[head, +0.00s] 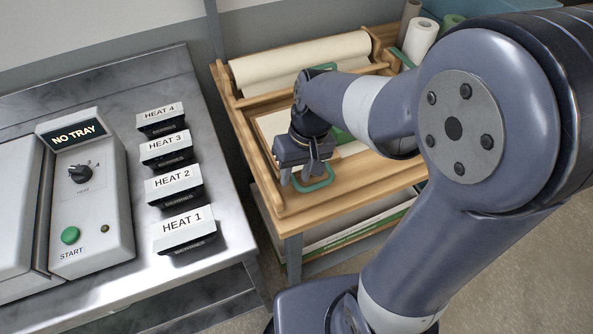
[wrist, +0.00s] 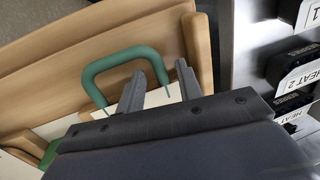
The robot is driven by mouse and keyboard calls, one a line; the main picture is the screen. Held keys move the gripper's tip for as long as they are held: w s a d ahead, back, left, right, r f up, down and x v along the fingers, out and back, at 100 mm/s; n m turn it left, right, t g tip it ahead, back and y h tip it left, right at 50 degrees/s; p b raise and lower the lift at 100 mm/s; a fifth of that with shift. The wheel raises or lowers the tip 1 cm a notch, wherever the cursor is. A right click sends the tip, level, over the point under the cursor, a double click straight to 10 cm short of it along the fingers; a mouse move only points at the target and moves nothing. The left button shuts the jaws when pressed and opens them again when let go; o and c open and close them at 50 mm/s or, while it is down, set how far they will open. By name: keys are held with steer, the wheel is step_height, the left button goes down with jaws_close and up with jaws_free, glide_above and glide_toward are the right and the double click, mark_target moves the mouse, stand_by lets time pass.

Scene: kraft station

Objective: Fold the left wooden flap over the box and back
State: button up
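My gripper (head: 300,178) is low over the front left part of the wooden station, at a green U-shaped handle (head: 318,181). In the wrist view the handle (wrist: 120,60) stands beyond my gripper (wrist: 161,75). The fingers are apart, and one leg of the handle shows between them with gaps on both sides. Contact cannot be told. A pale panel (head: 268,127) lies on the station, partly hidden by my arm; white surface also shows below the fingers in the wrist view. I cannot clearly tell the left flap or the box from the other wooden parts.
A wooden frame (head: 258,178) edges the station, with a paper roll (head: 300,62) behind. A white roll (head: 420,38) stands at the back right. Left is a metal bench (head: 215,215) with several black-and-white HEAT blocks (head: 184,228) and a control box (head: 92,200). My arm covers the right side.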

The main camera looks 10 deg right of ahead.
jaws_close()
stand_by(0.3)
stand_by(0.3)
